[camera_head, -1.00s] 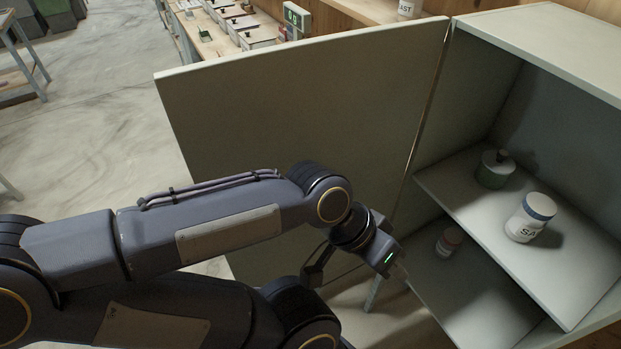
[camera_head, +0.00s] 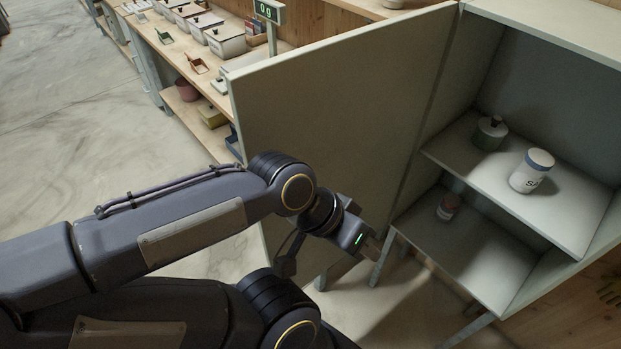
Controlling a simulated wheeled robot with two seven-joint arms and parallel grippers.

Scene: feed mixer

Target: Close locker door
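The grey-green locker door (camera_head: 335,110) stands wide open, hinged on the left side of the locker (camera_head: 545,85). Its free edge points to the left. My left arm comes in from the left and crosses in front of the door's lower part. My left gripper (camera_head: 364,246) is in front of the door's lower part, near the locker's lower left corner. Its fingers are small and dark here, so I cannot tell if they are open or touch the door. My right gripper is not in view.
A small jar (camera_head: 447,207) stands below. A workbench (camera_head: 180,75) with trays and a scale display (camera_head: 268,11) is behind the door. Open floor lies at left.

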